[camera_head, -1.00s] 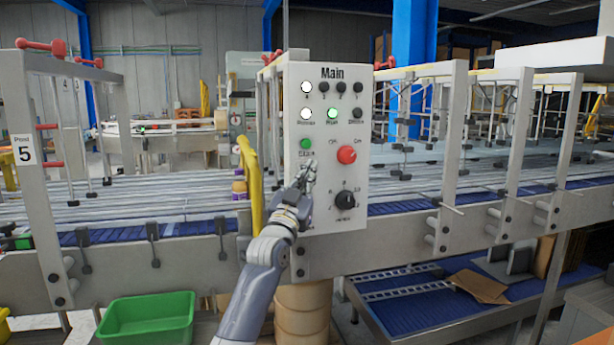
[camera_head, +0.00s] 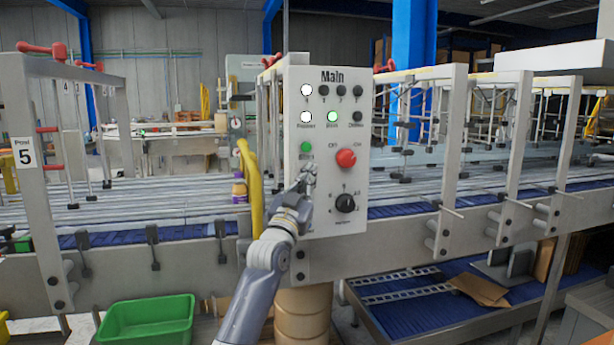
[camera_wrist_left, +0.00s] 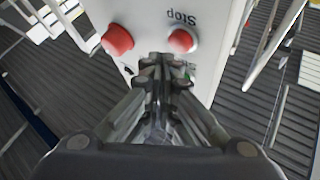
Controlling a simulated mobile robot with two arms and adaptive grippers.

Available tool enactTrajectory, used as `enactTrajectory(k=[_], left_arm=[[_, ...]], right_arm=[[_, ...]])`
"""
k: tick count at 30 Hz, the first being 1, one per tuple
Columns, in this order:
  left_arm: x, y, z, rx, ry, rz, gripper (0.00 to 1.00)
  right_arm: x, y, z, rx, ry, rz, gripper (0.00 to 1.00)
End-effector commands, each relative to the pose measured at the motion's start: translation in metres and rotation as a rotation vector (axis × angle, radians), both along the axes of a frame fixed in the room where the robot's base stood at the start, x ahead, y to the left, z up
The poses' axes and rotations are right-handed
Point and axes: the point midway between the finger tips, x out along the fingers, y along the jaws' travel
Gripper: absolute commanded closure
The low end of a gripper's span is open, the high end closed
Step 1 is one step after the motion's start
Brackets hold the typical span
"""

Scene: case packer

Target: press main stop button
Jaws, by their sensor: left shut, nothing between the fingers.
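The white control panel (camera_head: 326,225) headed "Main" faces me. My left gripper (camera_head: 309,168) is shut and empty in front of its left half, just below the green button (camera_head: 306,147). In the left wrist view the panel is upside down; a red button (camera_wrist_left: 182,40) labelled "Stop" lies just beyond the shut fingertips (camera_wrist_left: 162,66). The gripper hides this button in the head view. I cannot tell whether the fingertips touch the panel. A protruding red knob (camera_head: 346,158) is right of the gripper and also shows in the left wrist view (camera_wrist_left: 117,40). My right gripper is out of view.
A black rotary knob (camera_head: 345,203) is low on the panel, with indicator lights (camera_head: 332,117) above. A yellow bar (camera_head: 251,185) stands close to its left edge. Conveyors (camera_head: 150,195) run behind. A green bin (camera_head: 148,320) is at lower left.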

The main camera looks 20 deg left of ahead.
Motion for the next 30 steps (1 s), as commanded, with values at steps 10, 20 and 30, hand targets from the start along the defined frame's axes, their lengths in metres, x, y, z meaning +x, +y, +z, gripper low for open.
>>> enactTrajectory(k=[10,20,30], left_arm=[[0.0004,0.0003,-0.0002,0.000,0.000,0.000,1.00],[0.0069,0.0047,0.0006,0.000,-0.001,0.000,1.00],[0.0071,0.0049,0.0004,0.000,0.000,0.000,1.00]], right_arm=[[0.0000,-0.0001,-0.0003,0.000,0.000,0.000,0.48],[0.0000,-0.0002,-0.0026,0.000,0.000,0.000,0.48],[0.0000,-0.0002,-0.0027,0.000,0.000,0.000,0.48]])
